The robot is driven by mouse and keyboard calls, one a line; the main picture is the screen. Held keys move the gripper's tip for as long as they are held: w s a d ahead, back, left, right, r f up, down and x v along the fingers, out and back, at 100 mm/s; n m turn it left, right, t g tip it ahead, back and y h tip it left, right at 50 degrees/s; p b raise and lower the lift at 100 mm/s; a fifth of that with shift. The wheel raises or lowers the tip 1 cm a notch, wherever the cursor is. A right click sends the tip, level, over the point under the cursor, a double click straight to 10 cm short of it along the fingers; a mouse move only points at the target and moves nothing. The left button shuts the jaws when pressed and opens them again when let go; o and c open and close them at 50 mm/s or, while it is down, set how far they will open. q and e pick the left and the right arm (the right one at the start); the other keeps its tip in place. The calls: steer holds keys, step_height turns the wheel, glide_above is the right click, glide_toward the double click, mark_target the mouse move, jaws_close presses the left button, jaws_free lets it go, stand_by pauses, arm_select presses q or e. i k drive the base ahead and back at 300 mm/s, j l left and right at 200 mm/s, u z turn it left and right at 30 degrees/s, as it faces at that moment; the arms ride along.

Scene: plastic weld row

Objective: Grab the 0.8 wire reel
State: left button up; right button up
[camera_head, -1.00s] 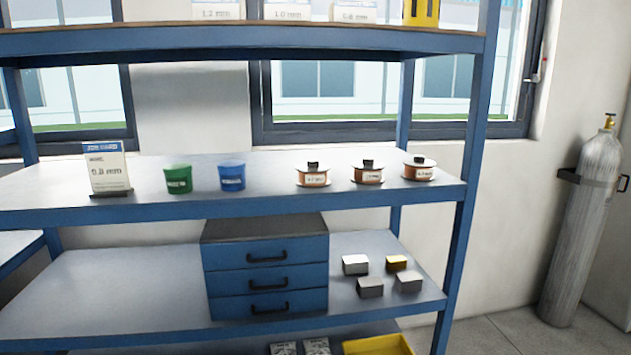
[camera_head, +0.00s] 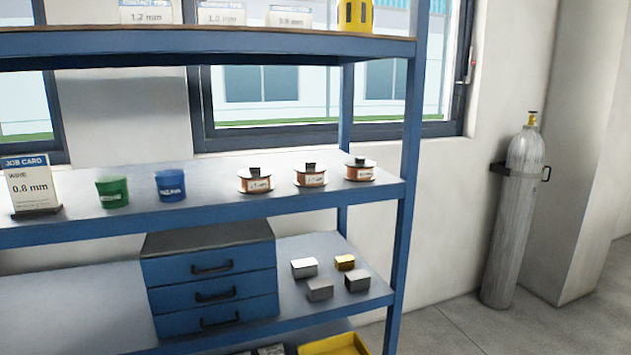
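Three copper-coloured wire reels stand in a row on the middle shelf (camera_head: 215,210) of the blue rack: a left reel (camera_head: 256,184), a middle reel (camera_head: 311,179) and a right reel (camera_head: 360,174). Each has a small white label, too small to read surely, so I cannot tell which one is 0.8. A job card (camera_head: 30,185) at the left of the same shelf reads "WIRE 0.8 mm". Neither of my grippers shows in the view.
A green cup (camera_head: 112,192) and a blue cup (camera_head: 170,186) stand left of the reels. A blue drawer unit (camera_head: 210,275) and several small blocks (camera_head: 320,289) are on the shelf below. The upper shelf (camera_head: 210,44) overhangs. A gas cylinder (camera_head: 515,215) stands at the right wall.

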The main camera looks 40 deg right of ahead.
mark_target(358, 170)
steer(key=z, duration=1.4)
